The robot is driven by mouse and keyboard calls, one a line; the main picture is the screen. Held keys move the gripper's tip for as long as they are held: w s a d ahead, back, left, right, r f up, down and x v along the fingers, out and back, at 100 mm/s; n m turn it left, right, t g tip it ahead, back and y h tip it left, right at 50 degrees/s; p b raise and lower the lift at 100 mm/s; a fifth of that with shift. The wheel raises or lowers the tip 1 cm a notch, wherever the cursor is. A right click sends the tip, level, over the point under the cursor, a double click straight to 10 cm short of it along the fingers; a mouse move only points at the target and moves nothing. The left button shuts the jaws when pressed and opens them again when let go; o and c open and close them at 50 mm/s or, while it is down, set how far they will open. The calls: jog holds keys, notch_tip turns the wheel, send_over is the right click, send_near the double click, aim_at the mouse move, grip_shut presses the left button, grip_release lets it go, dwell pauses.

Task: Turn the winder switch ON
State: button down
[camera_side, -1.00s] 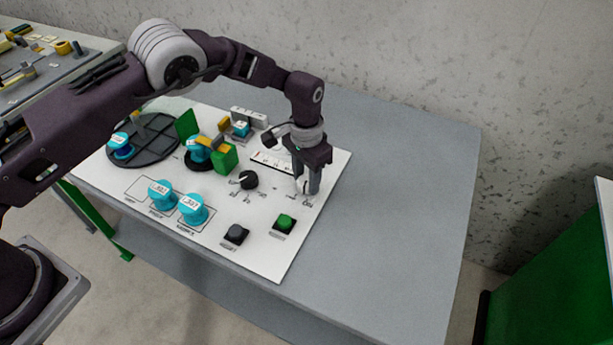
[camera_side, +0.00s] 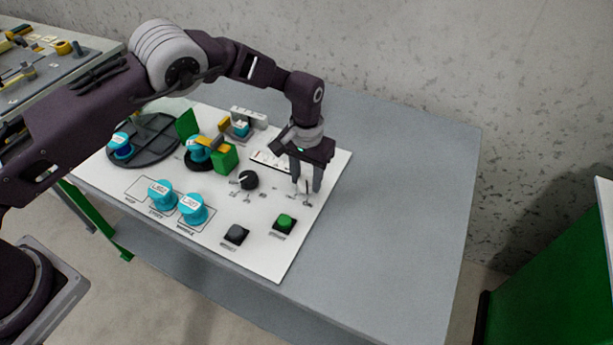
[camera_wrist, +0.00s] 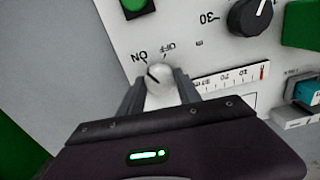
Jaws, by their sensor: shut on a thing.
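The winder switch is a small white knob (camera_wrist: 158,78) with a black pointer line, on the white control panel (camera_wrist: 190,15). Its line points up-left in the wrist view, toward the ON label (camera_wrist: 139,57) and away from the OFF label (camera_wrist: 169,47). My gripper (camera_side: 306,189) points down at the panel's right side in the side view. It is shut on the knob, with one finger on each side of it in the wrist view (camera_wrist: 160,88). The fingers partly hide the knob in the side view.
A black dial (camera_side: 249,180) and a green button (camera_side: 285,222) sit close to the switch. A dark button (camera_side: 236,234), cyan spools (camera_side: 193,207) and a green block (camera_side: 225,158) stand further left. The grey table (camera_side: 410,200) is clear to the right.

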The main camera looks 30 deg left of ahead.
aim_at(306, 180)
jog(key=c, duration=0.8)
grip_release()
jog(key=shift+c, duration=0.2)
notch_tip(306, 180, up, 7)
jog(key=shift+r, duration=0.1)
